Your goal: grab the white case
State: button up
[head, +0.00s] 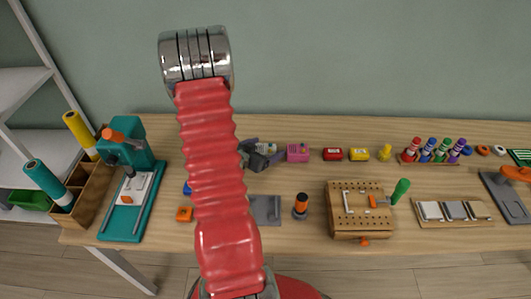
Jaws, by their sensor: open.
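A white case (136,188), a small flat boxy piece with an orange spot, lies on the base of the teal press (124,222) at the left of the bench. The press head stands over its far end, and its near part is uncovered. My red arm rises through the middle of the view. My gripper (259,159), dark grey, shows partly beside the arm, over the middle of the bench and well to the right of the case. Its jaws are open, and the arm hides part of it. I see nothing held.
A wooden holder (92,190) with yellow and teal rolls stands left of the press. A grey plate (266,209), an orange-black cylinder (300,207) and a pegboard block (342,222) lie right of my arm. Small coloured items line the back.

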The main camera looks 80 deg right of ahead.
aim_at(266, 149)
dwell(0.3)
jog(key=c, duration=0.8)
jog(key=shift+o, duration=0.2)
jog(key=shift+r, duration=0.1)
notch_tip(266, 149, up, 10)
dwell(0.3)
dwell(0.5)
